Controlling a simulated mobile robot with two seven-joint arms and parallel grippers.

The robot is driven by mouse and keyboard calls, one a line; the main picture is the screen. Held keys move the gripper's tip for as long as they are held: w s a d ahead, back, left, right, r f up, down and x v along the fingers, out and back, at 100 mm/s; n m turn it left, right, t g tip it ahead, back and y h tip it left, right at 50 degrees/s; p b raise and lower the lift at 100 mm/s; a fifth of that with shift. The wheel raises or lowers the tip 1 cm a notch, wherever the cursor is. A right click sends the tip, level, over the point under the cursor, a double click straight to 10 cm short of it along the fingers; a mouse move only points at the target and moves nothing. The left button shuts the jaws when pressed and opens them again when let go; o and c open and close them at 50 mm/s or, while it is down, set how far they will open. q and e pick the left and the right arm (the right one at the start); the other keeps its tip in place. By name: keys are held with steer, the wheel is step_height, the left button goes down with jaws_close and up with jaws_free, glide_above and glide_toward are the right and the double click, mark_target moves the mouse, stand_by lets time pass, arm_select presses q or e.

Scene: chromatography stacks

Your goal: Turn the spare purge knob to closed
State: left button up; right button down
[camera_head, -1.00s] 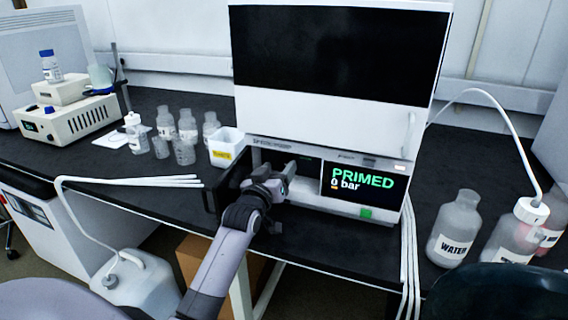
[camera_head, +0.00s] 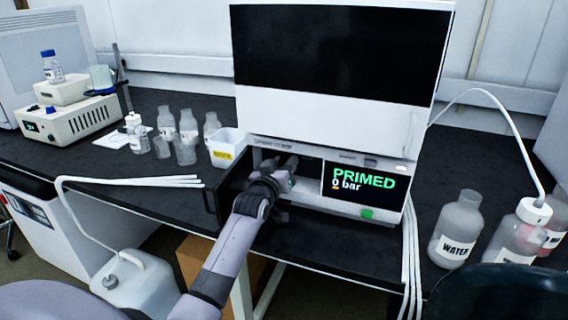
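The chromatography stack (camera_head: 328,122) stands on the black bench, with a dark panel above and a pump module below. The pump's display (camera_head: 358,186) reads "PRIMED" and "0 bar" and has a green button (camera_head: 367,213) under it. My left gripper (camera_head: 286,172) reaches into the open bay left of the display. The purge knob cannot be made out; the gripper and arm cover most of that bay. I cannot tell whether the fingers are open or shut on something. My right gripper is not in view.
A dark open door (camera_head: 211,200) stands at the bay's left side. A white tub (camera_head: 226,148) and several clear bottles (camera_head: 188,126) are to the left. A WATER bottle (camera_head: 455,232) stands at the right. White tubes (camera_head: 130,182) run left of the stack.

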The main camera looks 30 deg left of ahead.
arm_select(q)
steer(key=shift+r, duration=0.2)
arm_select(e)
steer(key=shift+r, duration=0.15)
arm_select(q)
steer(key=shift+a+r+n+p, duration=0.1)
steer(key=shift+n+p, duration=0.35)
steer(key=shift+n, duration=0.15)
steer(key=shift+n+p, duration=0.7)
steer(key=shift+n, duration=0.5)
steer(key=n+p, duration=0.1)
steer(key=n, duration=0.3)
steer(key=shift+a, duration=0.15)
steer(key=n+p, duration=0.1)
steer(key=n, duration=0.4)
steer(key=shift+a, duration=0.1)
steer(key=n, duration=0.5)
steer(key=shift+f, duration=0.2)
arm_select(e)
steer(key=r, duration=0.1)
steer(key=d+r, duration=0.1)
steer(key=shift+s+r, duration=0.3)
arm_select(q)
steer(key=shift+a+n, duration=0.1)
steer(key=shift+n, duration=0.3)
